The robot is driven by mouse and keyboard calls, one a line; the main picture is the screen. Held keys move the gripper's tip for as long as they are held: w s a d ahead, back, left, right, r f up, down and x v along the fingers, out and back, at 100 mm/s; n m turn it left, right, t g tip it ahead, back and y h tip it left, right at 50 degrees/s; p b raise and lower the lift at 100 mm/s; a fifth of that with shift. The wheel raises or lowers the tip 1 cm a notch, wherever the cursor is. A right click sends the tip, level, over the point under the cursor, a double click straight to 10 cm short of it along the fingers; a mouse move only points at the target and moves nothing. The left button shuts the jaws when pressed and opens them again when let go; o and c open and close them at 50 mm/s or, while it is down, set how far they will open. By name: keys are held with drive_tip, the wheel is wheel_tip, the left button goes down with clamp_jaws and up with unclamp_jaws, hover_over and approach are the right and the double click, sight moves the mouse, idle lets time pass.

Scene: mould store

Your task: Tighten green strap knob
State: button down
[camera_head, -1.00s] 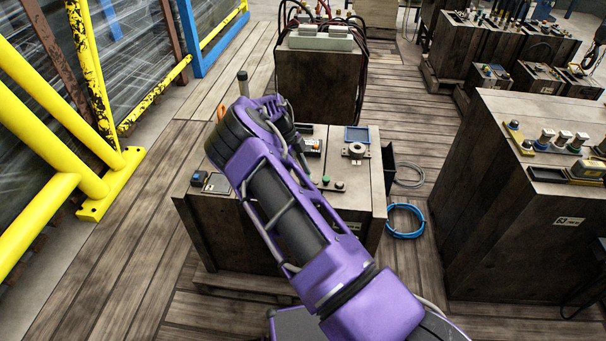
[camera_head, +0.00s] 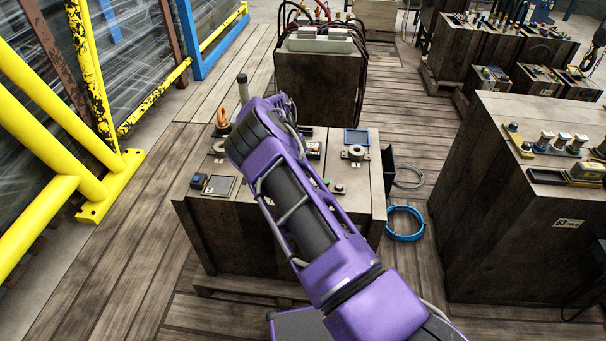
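A small green knob-like piece (camera_head: 326,182) shows on top of the near wooden mould block (camera_head: 225,232), close to the right edge of my purple arm. It is too small to tell whether it is the strap knob, and no strap can be made out. My arm reaches over the middle of this block and covers part of its top. My gripper is not visible; the arm hides the area beyond its far end.
An orange shackle-like piece (camera_head: 222,120), an upright grey post (camera_head: 242,88) and a blue square frame (camera_head: 357,137) are on the same block. A blue hose coil (camera_head: 405,222) lies on the floor. A large block (camera_head: 510,215) stands right; yellow rails (camera_head: 60,110) stand left.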

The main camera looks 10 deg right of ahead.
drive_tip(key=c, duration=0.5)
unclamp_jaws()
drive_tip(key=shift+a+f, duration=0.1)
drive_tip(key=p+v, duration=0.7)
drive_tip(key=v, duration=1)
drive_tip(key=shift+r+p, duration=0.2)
drive_tip(key=shift+p, duration=0.1)
